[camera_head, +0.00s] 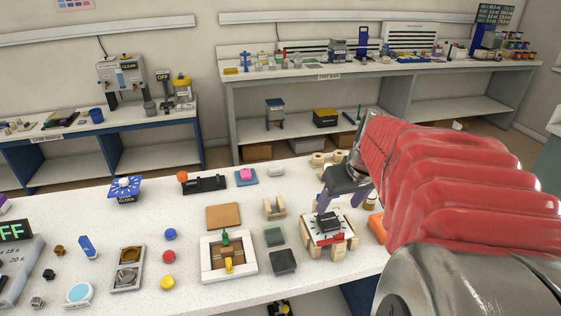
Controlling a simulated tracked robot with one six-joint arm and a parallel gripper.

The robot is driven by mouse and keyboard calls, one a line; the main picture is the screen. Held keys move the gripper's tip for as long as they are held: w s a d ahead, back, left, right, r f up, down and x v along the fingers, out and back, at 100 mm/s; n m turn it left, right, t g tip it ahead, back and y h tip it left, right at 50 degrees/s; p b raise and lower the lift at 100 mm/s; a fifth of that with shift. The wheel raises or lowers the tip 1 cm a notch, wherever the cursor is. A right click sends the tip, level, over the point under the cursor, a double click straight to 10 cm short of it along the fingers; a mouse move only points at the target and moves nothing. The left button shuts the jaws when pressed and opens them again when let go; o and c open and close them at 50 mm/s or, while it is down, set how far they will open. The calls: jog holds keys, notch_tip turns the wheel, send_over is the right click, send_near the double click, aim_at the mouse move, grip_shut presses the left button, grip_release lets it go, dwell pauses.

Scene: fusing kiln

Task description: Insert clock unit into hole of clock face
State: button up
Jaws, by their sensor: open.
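A white square plate with dark marks, which looks like the clock face (314,238), rests on pale wooden blocks at the right of the front table. A small black boxy piece, which looks like the clock unit (327,221), sits over the middle of the plate. I cannot tell whether it is seated in the hole, which is hidden. My gripper (346,202) is open, its purple fingers spread just above and behind the black piece. It holds nothing that I can see. The right finger is partly hidden by my red-sleeved arm.
A dark block (283,262) and a grey-green block (274,237) lie left of the plate. A white-framed tray (207,262) stands farther left. An orange block (377,227) lies close on the right. A wooden holder (274,208) stands behind left.

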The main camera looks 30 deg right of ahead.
jog(key=shift+v, duration=2.3)
